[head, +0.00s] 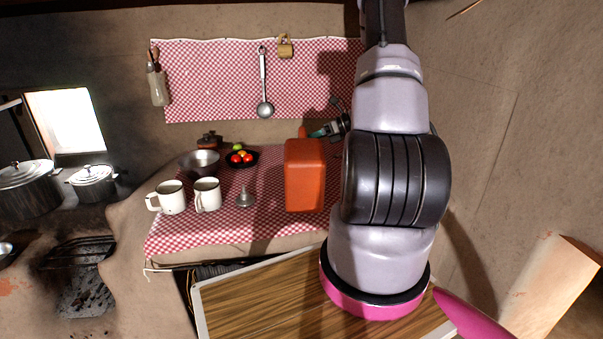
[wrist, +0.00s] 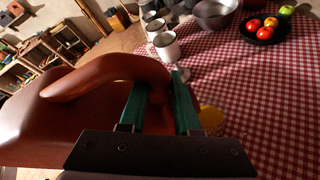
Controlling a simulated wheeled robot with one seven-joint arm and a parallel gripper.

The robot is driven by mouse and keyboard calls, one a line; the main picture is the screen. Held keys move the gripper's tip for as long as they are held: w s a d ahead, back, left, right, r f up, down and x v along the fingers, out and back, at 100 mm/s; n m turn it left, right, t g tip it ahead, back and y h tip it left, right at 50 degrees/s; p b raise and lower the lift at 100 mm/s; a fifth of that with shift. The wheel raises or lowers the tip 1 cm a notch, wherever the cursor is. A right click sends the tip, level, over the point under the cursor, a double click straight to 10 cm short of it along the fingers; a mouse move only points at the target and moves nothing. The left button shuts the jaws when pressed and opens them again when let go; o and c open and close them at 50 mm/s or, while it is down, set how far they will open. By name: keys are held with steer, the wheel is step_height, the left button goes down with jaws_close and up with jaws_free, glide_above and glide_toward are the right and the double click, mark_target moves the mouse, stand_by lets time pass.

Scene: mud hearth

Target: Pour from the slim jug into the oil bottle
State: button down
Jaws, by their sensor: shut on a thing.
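The jug (head: 304,175) is orange-red and box-like in the head view, above the right part of the checked cloth. It looks roughly upright there. In the wrist view the jug (wrist: 45,130) is reddish brown with a looped handle. My gripper (head: 328,130) is at the jug's upper right. In the wrist view my gripper (wrist: 158,82) has its green fingers closed on the handle. I cannot tell whether the jug touches the cloth. I cannot make out the oil bottle for sure; a yellowish thing (wrist: 211,120) is partly hidden behind the fingers.
A metal funnel (head: 245,198) and two white mugs (head: 170,197) (head: 207,194) stand left of the jug. Behind are a metal bowl (head: 199,163) and a black dish (head: 254,158) of fruit. The cloth between funnel and jug is clear. A ladle (head: 264,95) hangs behind.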

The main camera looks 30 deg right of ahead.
steer(key=shift+w+d+r+m+p, duration=0.15)
steer(key=shift+w+m+p, duration=0.1)
steer(key=shift+m+p, duration=0.25)
stand_by(2.1)
